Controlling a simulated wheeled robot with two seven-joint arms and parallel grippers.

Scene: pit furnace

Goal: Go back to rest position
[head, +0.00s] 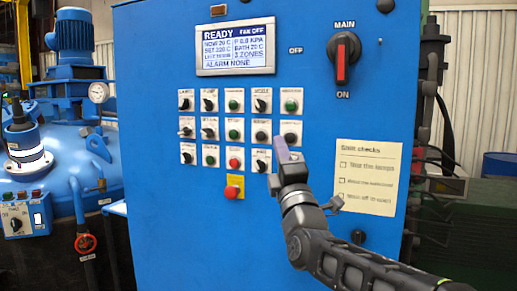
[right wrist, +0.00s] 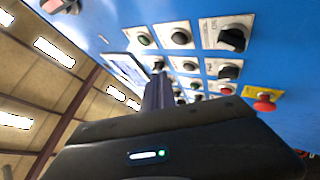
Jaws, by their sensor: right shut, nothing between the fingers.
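My right gripper (head: 283,150) is shut and empty in front of the blue control panel (head: 160,240), by the right side of its rows of buttons and knobs. I cannot tell whether its tip touches the panel. In the right wrist view the closed fingers (right wrist: 158,92) point at the button rows, and the gripper body fills the lower part. My left gripper is not in view.
The panel has a screen (head: 235,49) reading READY, a red main switch (head: 342,62) pointing down to ON, and a red emergency button (head: 231,192). A paper checklist (head: 368,178) is beside my right arm. A blue vessel (head: 65,180) with a gauge (head: 99,92) stands at left.

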